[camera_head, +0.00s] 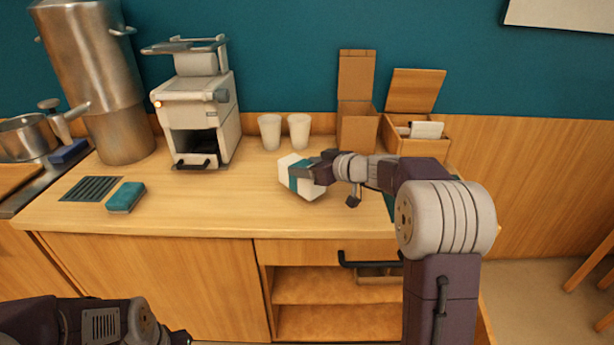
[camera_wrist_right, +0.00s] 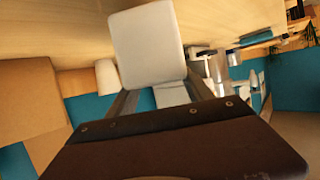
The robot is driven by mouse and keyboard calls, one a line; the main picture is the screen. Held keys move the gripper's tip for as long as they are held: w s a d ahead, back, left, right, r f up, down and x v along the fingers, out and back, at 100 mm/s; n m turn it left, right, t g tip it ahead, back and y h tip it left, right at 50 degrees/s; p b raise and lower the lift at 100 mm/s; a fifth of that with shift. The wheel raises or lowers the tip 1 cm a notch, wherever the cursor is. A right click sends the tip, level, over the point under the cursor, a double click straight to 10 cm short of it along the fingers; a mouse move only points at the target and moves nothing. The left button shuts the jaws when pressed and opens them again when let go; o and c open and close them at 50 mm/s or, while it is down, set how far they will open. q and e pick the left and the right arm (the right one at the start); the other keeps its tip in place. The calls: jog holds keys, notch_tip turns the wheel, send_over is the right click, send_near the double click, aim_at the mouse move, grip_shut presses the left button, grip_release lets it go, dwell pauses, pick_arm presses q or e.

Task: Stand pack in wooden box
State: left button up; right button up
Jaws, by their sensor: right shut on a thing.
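A white pack with a teal band (camera_head: 288,180) is held tilted, low over or on the counter; I cannot tell if it touches. My right gripper (camera_head: 306,173) is shut on it. In the right wrist view the white face of the pack (camera_wrist_right: 146,46) sits between the two fingers. A wooden box (camera_head: 408,147) stands at the back right of the counter with its lid raised and white items inside. The pack is in front and to the left of this box. My left arm shows at the bottom left; its gripper's jaws (camera_head: 180,338) are not clear.
A tall brown box (camera_head: 357,132) with a raised flap stands left of the wooden box. Two white cups (camera_head: 270,132) stand by the wall, beside a white machine (camera_head: 197,105). A teal sponge (camera_head: 126,197) lies at the left. The counter's front middle is clear.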

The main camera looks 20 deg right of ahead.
notch_tip(320, 180, down, 3)
jog(key=shift+r, duration=0.1)
jog(key=shift+f+b, duration=0.2)
jog(key=shift+b, duration=0.25)
jog(key=o, duration=1.4)
jog(key=shift+r, duration=0.1)
